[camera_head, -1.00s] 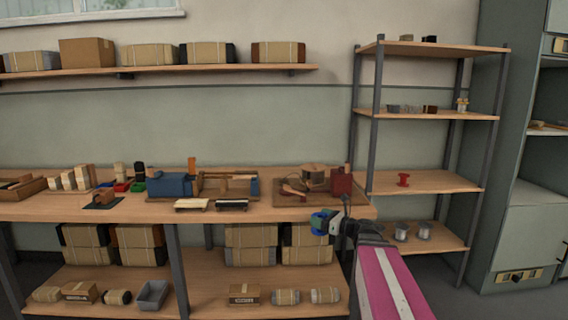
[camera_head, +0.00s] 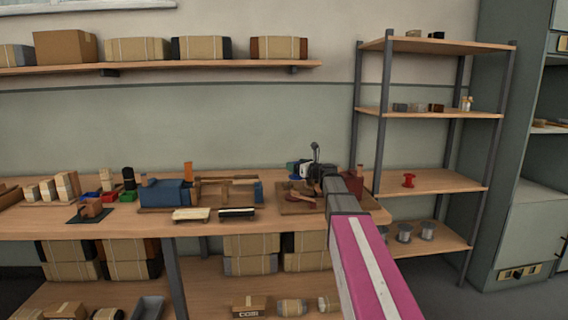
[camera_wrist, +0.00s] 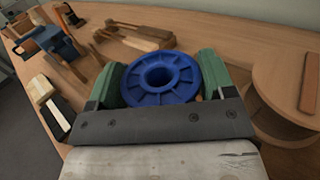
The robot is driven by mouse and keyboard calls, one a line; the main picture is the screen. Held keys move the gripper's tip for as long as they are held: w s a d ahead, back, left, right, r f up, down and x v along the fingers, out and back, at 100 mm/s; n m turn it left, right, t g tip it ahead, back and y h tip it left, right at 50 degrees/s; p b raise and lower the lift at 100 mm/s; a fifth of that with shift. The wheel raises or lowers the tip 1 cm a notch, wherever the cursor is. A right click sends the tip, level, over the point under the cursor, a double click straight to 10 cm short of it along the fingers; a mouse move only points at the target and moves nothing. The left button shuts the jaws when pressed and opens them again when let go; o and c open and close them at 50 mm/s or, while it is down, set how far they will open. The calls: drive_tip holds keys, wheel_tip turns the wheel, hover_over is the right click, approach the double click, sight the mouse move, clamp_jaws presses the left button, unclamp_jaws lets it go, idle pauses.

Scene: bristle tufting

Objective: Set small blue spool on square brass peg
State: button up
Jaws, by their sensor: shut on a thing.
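The small blue spool (camera_wrist: 160,95) is in the wrist view, with its spoked round flange and centre hole facing the camera. My gripper (camera_wrist: 160,72) is shut on it, with a green finger on each side. In the head view my gripper (camera_head: 301,169) is above the right part of the workbench, and only a bit of the blue spool (camera_head: 292,169) shows there. I cannot make out the square brass peg in either view. My arm hides part of the bench's right end in the head view.
A round wooden stand (camera_wrist: 265,100) is close to the right of my gripper in the wrist view. A blue vise-like block (camera_head: 165,194) and wooden fixtures are on the workbench (camera_head: 290,226) to the left. A red spool (camera_head: 408,180) is on the right shelf rack.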

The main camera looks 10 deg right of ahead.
drive_tip(key=shift+w+a+f, duration=0.1)
drive_tip(key=shift+w+f, duration=0.05)
drive_tip(key=shift+f, duration=0.5)
drive_tip(key=shift+w+a+f, duration=0.15)
drive_tip(key=shift+w+f, duration=0.05)
drive_tip(key=shift+f, duration=0.5)
drive_tip(key=shift+w+a+f, duration=0.1)
drive_tip(key=shift+w+f, duration=0.05)
drive_tip(key=shift+f, duration=0.5)
drive_tip(key=shift+f, duration=0.1)
